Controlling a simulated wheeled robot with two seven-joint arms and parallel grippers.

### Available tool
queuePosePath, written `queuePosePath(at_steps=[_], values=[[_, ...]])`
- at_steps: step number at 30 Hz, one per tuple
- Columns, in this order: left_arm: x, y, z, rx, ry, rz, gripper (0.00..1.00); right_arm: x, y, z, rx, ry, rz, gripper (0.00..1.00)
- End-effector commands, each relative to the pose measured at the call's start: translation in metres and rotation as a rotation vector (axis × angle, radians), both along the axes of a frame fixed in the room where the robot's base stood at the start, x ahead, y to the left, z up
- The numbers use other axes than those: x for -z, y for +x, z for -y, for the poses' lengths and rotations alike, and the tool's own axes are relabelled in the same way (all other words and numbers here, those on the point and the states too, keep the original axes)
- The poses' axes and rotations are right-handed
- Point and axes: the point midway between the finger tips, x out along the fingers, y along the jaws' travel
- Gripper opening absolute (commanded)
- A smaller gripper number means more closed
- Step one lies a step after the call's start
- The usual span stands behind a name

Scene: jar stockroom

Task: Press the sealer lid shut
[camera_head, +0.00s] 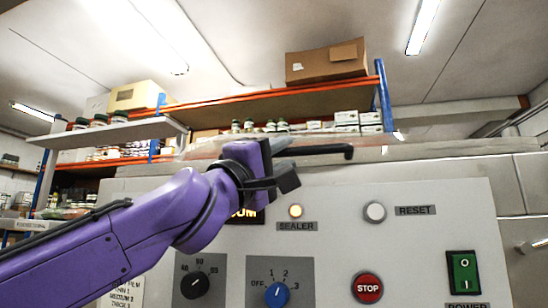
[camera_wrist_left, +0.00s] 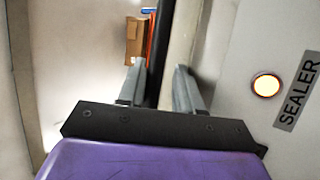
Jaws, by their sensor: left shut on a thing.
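The sealer is the pale machine whose front panel (camera_head: 330,228) fills the lower head view. Its lid (camera_head: 430,151) shows nearly edge-on along the top; I cannot tell whether it is fully down. A black bar handle (camera_head: 325,149) runs along the lid front. My left gripper (camera_head: 282,146) is at the handle's left part, shut on it. In the left wrist view the dark handle (camera_wrist_left: 160,55) passes between the two grey fingers of my left gripper (camera_wrist_left: 161,82). My right gripper is not in view.
The panel has a reset button (camera_head: 375,212), a red stop button (camera_head: 367,288), a green power switch (camera_head: 464,272), a black dial (camera_head: 194,285) and a blue dial (camera_head: 277,294). Behind stands an orange shelf (camera_head: 270,105) with jars and a cardboard box (camera_head: 325,64).

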Motion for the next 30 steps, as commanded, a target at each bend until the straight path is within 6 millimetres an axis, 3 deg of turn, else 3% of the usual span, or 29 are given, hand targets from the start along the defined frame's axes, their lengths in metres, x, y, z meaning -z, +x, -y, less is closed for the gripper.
queuePosePath(at_steps=[5,15,30], values=[[0.02,-0.018,-0.019,-0.001,0.002,-0.002,0.27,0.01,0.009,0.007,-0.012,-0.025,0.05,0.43],[0.049,-0.063,-0.059,-0.001,0.0,0.003,0.27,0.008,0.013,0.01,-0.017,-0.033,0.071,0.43],[0.052,-0.068,-0.062,-0.001,-0.002,0.004,0.27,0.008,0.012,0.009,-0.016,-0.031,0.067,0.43]])
